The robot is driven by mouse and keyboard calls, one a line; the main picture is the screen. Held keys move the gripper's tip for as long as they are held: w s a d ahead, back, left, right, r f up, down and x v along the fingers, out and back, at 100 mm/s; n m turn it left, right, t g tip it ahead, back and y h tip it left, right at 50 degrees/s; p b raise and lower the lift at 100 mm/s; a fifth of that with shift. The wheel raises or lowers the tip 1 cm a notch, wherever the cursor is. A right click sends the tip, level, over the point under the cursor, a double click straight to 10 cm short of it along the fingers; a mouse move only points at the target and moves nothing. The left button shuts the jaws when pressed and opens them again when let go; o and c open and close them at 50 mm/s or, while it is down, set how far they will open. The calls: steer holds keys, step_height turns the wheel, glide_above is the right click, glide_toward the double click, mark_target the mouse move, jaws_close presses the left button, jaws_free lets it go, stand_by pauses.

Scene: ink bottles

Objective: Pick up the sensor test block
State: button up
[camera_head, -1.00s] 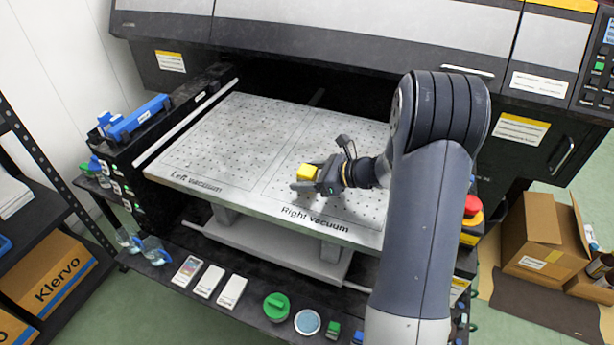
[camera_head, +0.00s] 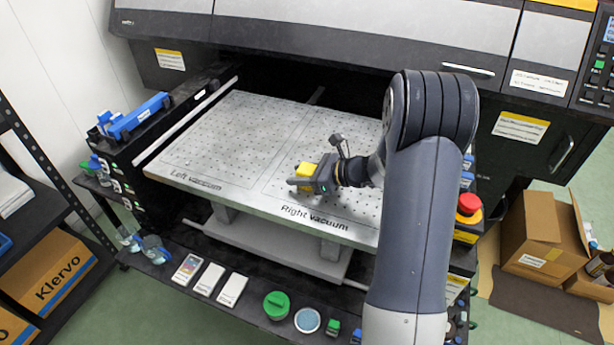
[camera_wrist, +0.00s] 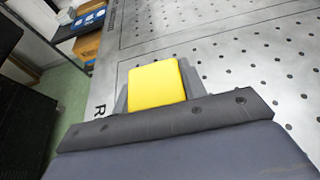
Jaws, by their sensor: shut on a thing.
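The sensor test block is a yellow block (camera_head: 306,170), held between the fingers of my gripper (camera_head: 302,180) in the head view. My gripper is shut on it, over the right vacuum half of the perforated table (camera_head: 232,135), near its front edge. In the wrist view the yellow block (camera_wrist: 156,84) stands between the two grey fingers, and its lower part is hidden by the gripper body. I cannot tell for sure how far the block is above the table.
A front shelf holds cards (camera_head: 209,280), a green-lidded jar (camera_head: 277,305) and small bottles. A red emergency button (camera_head: 469,203) is right of the table. The printer body (camera_head: 330,35) overhangs the back. The left vacuum half is clear.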

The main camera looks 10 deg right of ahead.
mark_target(307, 174)
steer(key=shift+r, duration=0.15)
steer(key=shift+c, duration=0.5)
step_height(307, 174, up, 10)
steer(key=shift+f, duration=0.2)
steer(key=f+m+t+h, duration=0.1)
steer(key=m+h, duration=0.1)
steer(key=s+f+m+t+h+p, duration=0.1)
steer(key=f+m+t+h, duration=0.1)
steer(key=s+f+m+t+h+p, duration=0.1)
steer(key=m+h, duration=0.1)
steer(key=shift+d+f+m+t, duration=0.15)
steer(key=shift+d+m+t, duration=0.15)
steer(key=shift+t, duration=0.1)
steer(key=shift+s+d+f+m+h, duration=0.2)
steer(key=shift+s+f+m+h, duration=0.25)
steer(key=shift+f, duration=0.15)
steer(key=shift+a, duration=0.1)
